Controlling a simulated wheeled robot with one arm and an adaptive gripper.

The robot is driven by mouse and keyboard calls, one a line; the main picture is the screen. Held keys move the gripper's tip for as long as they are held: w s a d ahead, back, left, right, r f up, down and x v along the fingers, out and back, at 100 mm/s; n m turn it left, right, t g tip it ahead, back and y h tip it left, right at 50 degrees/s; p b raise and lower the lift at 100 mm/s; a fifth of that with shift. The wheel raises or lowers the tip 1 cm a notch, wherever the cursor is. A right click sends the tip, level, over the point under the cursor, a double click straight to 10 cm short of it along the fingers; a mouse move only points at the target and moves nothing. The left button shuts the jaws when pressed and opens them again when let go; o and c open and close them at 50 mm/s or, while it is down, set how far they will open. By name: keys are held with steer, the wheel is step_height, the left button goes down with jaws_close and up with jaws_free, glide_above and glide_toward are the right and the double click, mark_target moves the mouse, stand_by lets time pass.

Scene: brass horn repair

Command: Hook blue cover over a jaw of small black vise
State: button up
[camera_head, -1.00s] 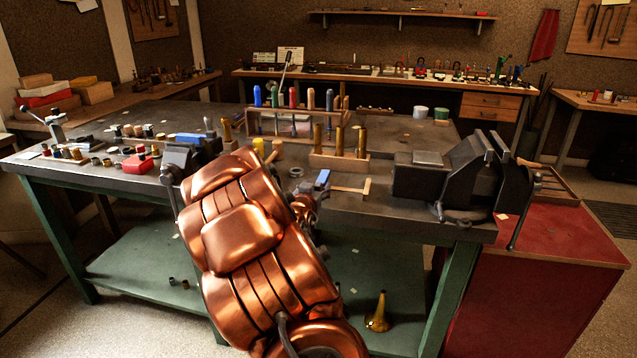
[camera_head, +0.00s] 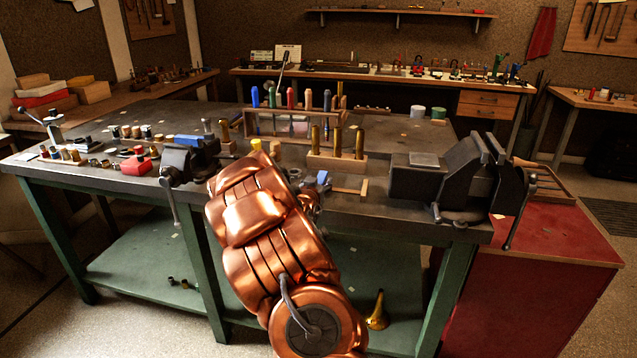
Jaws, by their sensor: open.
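The small black vise (camera_head: 180,162) is at the front edge of the bench, left of my arm, with its handle hanging down. One blue piece (camera_head: 187,140) shows at its top; I cannot tell exactly how it sits on the jaw. Another blue piece, small and upright-looking (camera_head: 322,177), is on the bench just beyond my gripper. My gripper (camera_head: 310,193) is open near the bench's front edge, close to this second blue piece and mostly hidden behind my copper arm. I cannot tell whether it touches the piece.
A large black vise (camera_head: 465,172) stands at the bench's right end. A tool rack (camera_head: 293,122) and a wooden block with brass cylinders (camera_head: 337,160) stand behind my gripper. A red box (camera_head: 137,165) and small parts lie left. A brass bell (camera_head: 377,312) is on the lower shelf.

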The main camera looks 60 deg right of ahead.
steer(key=shift+c, duration=0.2)
jaws_close()
steer(key=shift+r, duration=0.1)
stand_by(0.4)
